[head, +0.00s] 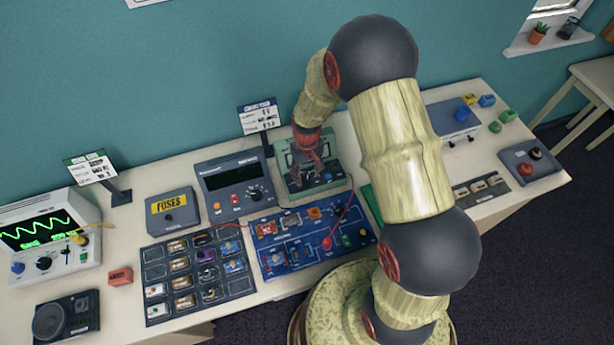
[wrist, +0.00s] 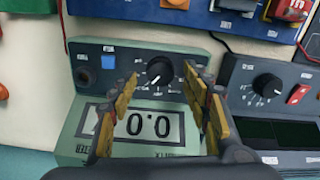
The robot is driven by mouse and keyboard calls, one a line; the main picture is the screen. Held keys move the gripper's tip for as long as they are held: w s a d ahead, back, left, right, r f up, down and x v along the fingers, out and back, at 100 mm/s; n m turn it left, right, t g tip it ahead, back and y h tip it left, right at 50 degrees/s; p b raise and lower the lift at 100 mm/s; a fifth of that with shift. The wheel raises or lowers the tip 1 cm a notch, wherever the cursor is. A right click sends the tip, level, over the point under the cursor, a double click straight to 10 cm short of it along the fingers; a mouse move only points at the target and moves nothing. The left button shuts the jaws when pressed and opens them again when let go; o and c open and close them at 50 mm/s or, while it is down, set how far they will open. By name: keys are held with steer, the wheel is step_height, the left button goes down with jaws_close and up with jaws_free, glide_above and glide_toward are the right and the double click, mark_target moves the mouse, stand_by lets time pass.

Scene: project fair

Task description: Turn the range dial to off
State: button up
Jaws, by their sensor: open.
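The green meter (head: 325,182) stands at the back of the table in the head view, partly hidden by my gripper (head: 308,158). In the wrist view the meter's case (wrist: 75,150) has a display reading 0.0, a blue square part (wrist: 108,62) and a black range dial (wrist: 160,72). A pale mark on the dial seems to point down-left in that view; the scale labels are too small to read. My open gripper (wrist: 161,80) has its yellow fingers one on each side of the dial in the picture. I cannot tell whether they touch it.
A dark grey instrument (head: 222,170) with its own black knob (wrist: 267,86) and red switch (wrist: 298,94) stands close beside the meter. A blue circuit board (head: 290,262) lies in front, with a red lead across it. A sign (head: 258,115) stands behind.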

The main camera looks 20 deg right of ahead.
mark_target(307, 181)
steer(key=shift+f, duration=1.1)
steer(key=shift+c, duration=1)
steer(key=c, duration=1)
